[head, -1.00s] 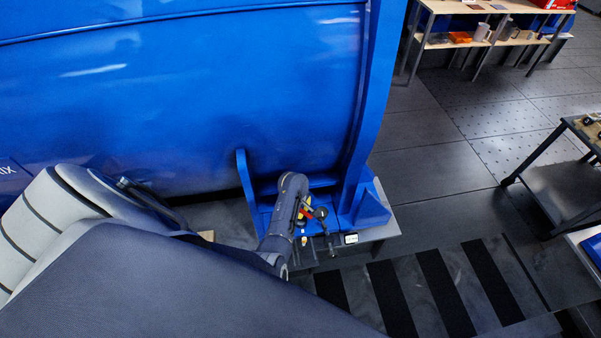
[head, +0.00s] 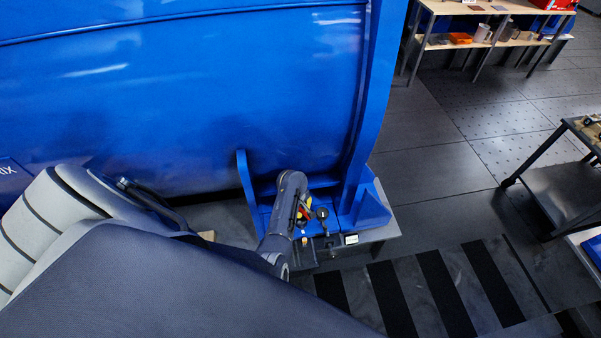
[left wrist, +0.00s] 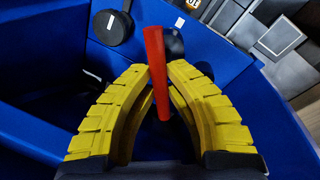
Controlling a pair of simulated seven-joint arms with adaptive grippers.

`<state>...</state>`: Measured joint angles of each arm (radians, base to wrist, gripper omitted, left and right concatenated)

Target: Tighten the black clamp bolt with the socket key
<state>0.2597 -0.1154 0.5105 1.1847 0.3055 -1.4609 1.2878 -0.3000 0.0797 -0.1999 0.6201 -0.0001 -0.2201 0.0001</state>
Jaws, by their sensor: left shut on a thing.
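My left gripper (head: 304,211) is at the blue bracket below the large blue body. In the left wrist view its yellow fingers (left wrist: 160,75) are shut on a red bar (left wrist: 157,70), which looks like the handle of the socket key. A dark rounded part (left wrist: 171,43) shows just behind the far end of the bar; I cannot tell whether they touch. A black round-headed part (left wrist: 113,27) stands apart to the left on the blue surface. In the head view a black round head (head: 322,213) sits right of the gripper. I cannot tell which is the clamp bolt. My right gripper is not in view.
The large blue body (head: 190,100) and its upright flange (head: 369,110) rise close behind the gripper. A grey bench edge (head: 385,232) with a small white-faced box (head: 351,239) lies to the right. The floor beyond is open, with shelves (head: 490,42) farther off.

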